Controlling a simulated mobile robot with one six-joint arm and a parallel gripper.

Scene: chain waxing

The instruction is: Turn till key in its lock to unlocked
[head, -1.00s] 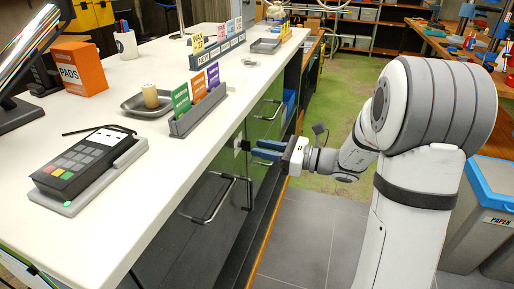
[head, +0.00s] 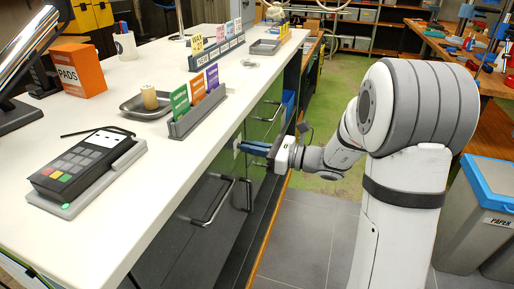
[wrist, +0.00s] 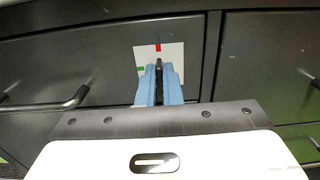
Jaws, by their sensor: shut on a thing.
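The till key (wrist: 159,68) is a thin dark piece in the wrist view, upright between my blue fingertips. My gripper (wrist: 158,85) is shut on it, right in front of the lock plate. The white lock plate (wrist: 175,53) sits on the dark drawer front, with a red mark (wrist: 158,47) at its top and a green mark (wrist: 140,69) at its left. The key's visible end lines up with the red mark. The keyhole is hidden behind the fingers. In the head view my gripper (head: 252,147) reaches the counter's front, its fingers at the plate.
Bar handles (head: 213,201) stick out from the dark drawer fronts near my gripper; one shows left in the wrist view (wrist: 60,104). The white counter top (head: 180,150) overhangs above, holding a card terminal (head: 85,165) and a card rack (head: 195,112). The grey floor (head: 300,235) is clear.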

